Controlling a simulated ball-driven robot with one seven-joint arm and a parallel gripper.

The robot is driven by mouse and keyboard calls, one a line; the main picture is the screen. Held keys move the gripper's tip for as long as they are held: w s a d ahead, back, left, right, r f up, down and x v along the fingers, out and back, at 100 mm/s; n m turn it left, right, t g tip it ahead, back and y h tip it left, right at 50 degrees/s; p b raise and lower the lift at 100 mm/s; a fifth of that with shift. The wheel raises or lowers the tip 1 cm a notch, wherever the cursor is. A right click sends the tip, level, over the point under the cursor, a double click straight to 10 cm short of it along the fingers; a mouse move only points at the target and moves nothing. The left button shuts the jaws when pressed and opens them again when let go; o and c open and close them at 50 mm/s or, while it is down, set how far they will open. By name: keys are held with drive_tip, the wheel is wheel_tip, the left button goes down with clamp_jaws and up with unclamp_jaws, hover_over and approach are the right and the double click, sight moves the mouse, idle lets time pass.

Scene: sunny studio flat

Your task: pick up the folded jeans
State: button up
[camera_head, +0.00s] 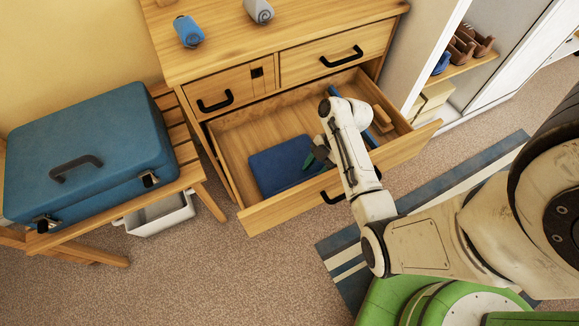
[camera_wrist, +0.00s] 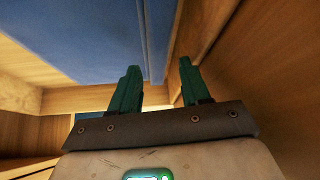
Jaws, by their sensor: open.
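The folded jeans (camera_head: 278,168) lie flat, a dark blue bundle in the left part of the open drawer (camera_head: 235,148). In the wrist view the jeans (camera_wrist: 85,38) fill the upper left, with a folded edge beside a wooden wall. My gripper (camera_head: 316,157) is inside the drawer at the right edge of the jeans. In the wrist view its green fingers (camera_wrist: 158,66) are apart and empty, close to that edge. I cannot tell whether they touch the cloth. My arm hides part of the drawer.
A brown wooden object (camera_head: 383,119) and a long blue object (camera_head: 369,138) lie in the drawer's right part. The drawer front (camera_head: 275,208) stands pulled out. A blue suitcase (camera_head: 95,145) rests on a slatted bench (camera_head: 205,172) at left. An open wardrobe (camera_head: 470,75) stands at right.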

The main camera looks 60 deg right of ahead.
sight(310, 177)
drive_tip(key=x, duration=0.3)
drive_tip(key=shift+f, duration=0.15)
clamp_jaws()
idle(0.3)
